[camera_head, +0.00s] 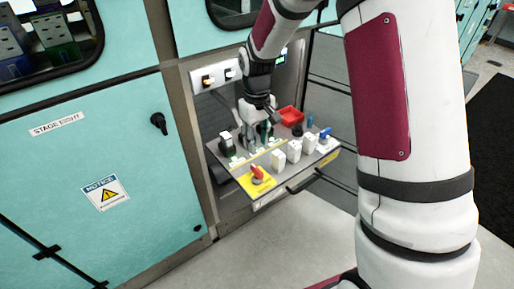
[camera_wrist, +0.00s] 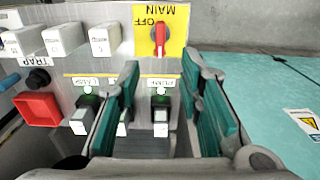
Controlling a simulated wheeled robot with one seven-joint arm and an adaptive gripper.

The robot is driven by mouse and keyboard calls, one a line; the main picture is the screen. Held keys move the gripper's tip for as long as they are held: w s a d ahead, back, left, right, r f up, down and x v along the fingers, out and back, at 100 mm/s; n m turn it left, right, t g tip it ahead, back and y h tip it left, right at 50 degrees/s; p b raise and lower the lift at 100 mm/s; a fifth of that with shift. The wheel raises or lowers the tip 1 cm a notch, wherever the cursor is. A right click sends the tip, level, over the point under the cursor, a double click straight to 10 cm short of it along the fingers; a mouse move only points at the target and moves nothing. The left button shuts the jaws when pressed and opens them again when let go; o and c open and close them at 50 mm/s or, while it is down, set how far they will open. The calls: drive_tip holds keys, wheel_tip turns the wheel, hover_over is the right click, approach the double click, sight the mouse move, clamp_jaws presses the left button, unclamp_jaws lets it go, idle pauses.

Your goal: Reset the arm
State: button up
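My gripper (camera_head: 258,122) is low over the pull-out panel (camera_head: 232,186), near its back left part, with my arm reaching down from above. In the wrist view my gripper (camera_wrist: 160,82) is open, its two teal-padded fingers apart. Between and beyond them is a grey-and-white module (camera_wrist: 160,115) in the slot labelled PUMP. The fingers stand on either side of it, and I see no clear contact. A similar module (camera_wrist: 83,112) sits in the LAMP slot, left of the fingers in the wrist view.
A red MAIN switch (camera_head: 258,174) sits on a yellow plate at the panel's front left corner. Several white modules (camera_head: 294,151) stand along the front. A red tray (camera_head: 291,115) is at the back right. Teal cabinet doors (camera_head: 100,170) flank the left; floor is open in front.

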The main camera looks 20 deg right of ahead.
drive_tip(key=shift+r, duration=0.15)
idle(0.3)
drive_tip(key=s+r+m+t+p, duration=0.1)
drive_tip(key=s+r+p, duration=0.1)
drive_tip(key=s+r, duration=0.65)
drive_tip(key=s+r+m+t+p, duration=0.1)
drive_tip(key=s+r, duration=0.5)
drive_tip(key=r, duration=0.5)
drive_tip(key=s+r+m+t+p, duration=0.1)
drive_tip(key=s+r, duration=0.2)
drive_tip(key=s, duration=0.5)
drive_tip(key=s+r+t+p, duration=0.1)
drive_tip(key=s+r, duration=0.2)
drive_tip(key=s, duration=0.6)
drive_tip(key=shift+s+d+r+m+p, duration=0.15)
drive_tip(key=shift+s+d+m+p, duration=0.1)
drive_tip(key=shift+d+m+p, duration=0.15)
